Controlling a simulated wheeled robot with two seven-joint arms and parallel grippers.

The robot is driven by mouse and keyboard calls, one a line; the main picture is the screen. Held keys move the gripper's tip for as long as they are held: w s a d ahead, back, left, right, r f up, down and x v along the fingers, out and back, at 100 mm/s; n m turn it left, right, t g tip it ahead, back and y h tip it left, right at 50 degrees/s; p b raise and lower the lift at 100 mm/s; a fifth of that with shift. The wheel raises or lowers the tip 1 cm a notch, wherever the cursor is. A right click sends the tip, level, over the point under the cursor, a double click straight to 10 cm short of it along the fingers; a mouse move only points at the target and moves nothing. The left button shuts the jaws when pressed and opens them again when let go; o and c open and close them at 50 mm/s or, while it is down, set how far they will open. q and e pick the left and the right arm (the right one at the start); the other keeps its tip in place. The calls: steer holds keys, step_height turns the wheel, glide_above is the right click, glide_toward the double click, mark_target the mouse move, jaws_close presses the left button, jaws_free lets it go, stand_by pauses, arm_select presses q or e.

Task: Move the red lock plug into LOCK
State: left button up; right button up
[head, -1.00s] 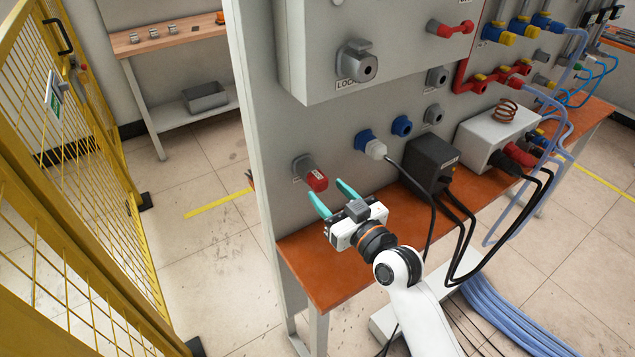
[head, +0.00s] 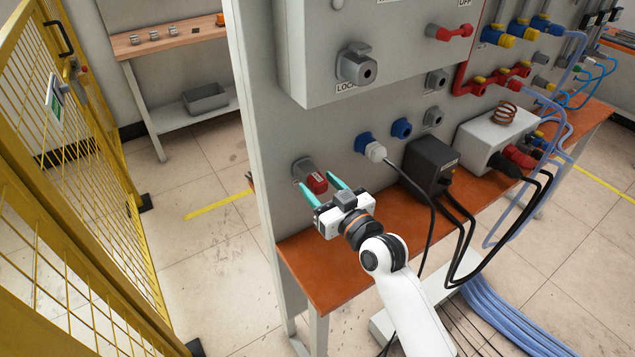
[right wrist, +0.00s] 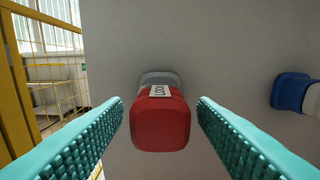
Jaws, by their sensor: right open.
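The red lock plug (head: 316,182) sits in a grey socket (head: 303,167) low on the left of the grey panel. In the right wrist view the red plug (right wrist: 160,122) shows a white label and lies midway between my fingers. My right gripper (head: 322,190) is open, its teal fingers on either side of the plug, with a gap left and right in the right wrist view (right wrist: 160,112). The grey LOCK socket (head: 357,66) is on the raised box higher on the panel, with an empty round hole. My left gripper is not in view.
A blue connector with a white plug (head: 370,147) and cable is right of the red plug. A black box (head: 431,165) stands on the orange-brown shelf (head: 330,270) below. A yellow mesh fence (head: 75,200) is on the left.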

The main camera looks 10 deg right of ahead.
mark_target(323, 189)
steer(key=shift+p, duration=0.4)
stand_by(0.5)
jaws_close()
steer(key=shift+p+v, duration=0.85)
steer(key=shift+v, duration=2.2)
